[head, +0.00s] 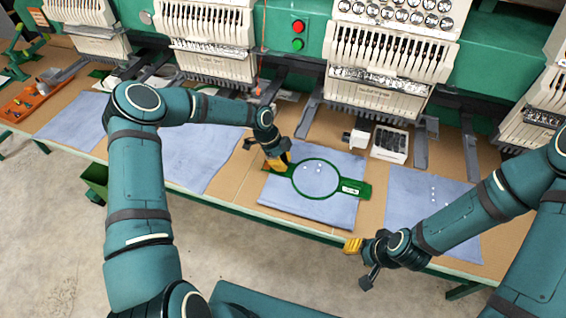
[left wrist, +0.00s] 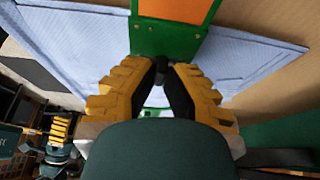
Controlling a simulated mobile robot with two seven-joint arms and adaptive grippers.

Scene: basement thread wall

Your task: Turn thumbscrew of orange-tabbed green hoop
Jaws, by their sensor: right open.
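The green hoop (head: 340,172) lies on a blue cloth on the table in the head view, with a white-labelled arm at its right. My left gripper (head: 281,163) is at the hoop's left side. In the left wrist view its fingertips close in on a small dark thumbscrew (left wrist: 160,71) beside the plate, largely hidden between the black pads. My right gripper (head: 358,263) is open and empty, off the table's front edge.
The blue cloth (head: 335,216) under the hoop has others at both sides. A white box (head: 389,144) of dark items stands behind it. Embroidery machine heads (head: 385,60) line the back. An orange tray (head: 25,104) sits far left.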

